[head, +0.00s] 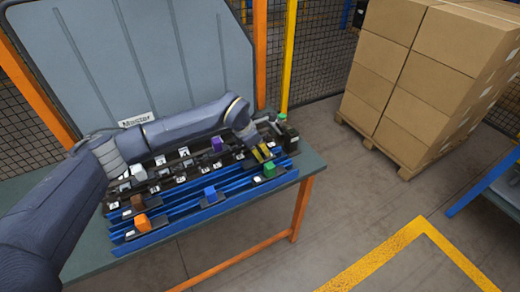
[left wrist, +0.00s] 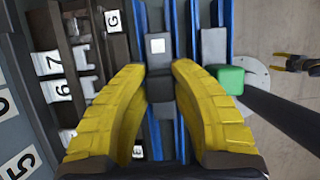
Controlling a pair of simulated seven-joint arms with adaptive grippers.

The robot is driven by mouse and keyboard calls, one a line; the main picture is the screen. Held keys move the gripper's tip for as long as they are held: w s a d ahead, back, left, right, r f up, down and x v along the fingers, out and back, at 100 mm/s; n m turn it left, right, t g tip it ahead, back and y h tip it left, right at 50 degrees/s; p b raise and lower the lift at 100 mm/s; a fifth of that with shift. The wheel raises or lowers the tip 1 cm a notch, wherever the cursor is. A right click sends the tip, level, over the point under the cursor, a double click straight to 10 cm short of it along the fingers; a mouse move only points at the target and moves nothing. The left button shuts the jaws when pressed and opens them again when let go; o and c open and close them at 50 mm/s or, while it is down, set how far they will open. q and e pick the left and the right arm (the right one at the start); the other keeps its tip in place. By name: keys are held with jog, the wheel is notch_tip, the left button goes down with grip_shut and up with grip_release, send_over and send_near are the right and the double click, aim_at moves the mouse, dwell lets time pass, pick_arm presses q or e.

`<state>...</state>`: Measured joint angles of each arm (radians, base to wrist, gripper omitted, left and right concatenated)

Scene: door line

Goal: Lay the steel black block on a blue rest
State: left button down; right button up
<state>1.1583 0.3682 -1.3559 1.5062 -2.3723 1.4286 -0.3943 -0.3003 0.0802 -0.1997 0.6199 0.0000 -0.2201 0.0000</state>
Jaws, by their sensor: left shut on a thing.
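My left gripper (head: 262,153) is over the right part of the blue rails (head: 176,213). In the left wrist view its yellow fingers (left wrist: 160,72) are shut on a small black block (left wrist: 160,88). The block is over a grey holder with a white label (left wrist: 158,46) on the blue rails; I cannot tell whether it touches. In the head view the fingers hide the block. A small yellow-tipped gripper (left wrist: 298,64), seemingly my right one, shows far off at the right edge of the left wrist view; its opening is unclear.
Orange (head: 141,222), blue (head: 210,194) and green (head: 269,170) blocks sit on dark holders along the rails. The green block (left wrist: 230,80) is close right of my fingers in the wrist view. A dark labelled rack (head: 165,180) with a purple block (head: 217,144) stands behind.

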dwell(0.3)
pick_arm(q)
jog(key=c, duration=1.1)
grip_release()
jog(key=shift+f, duration=0.1)
jog(key=v, duration=1.2)
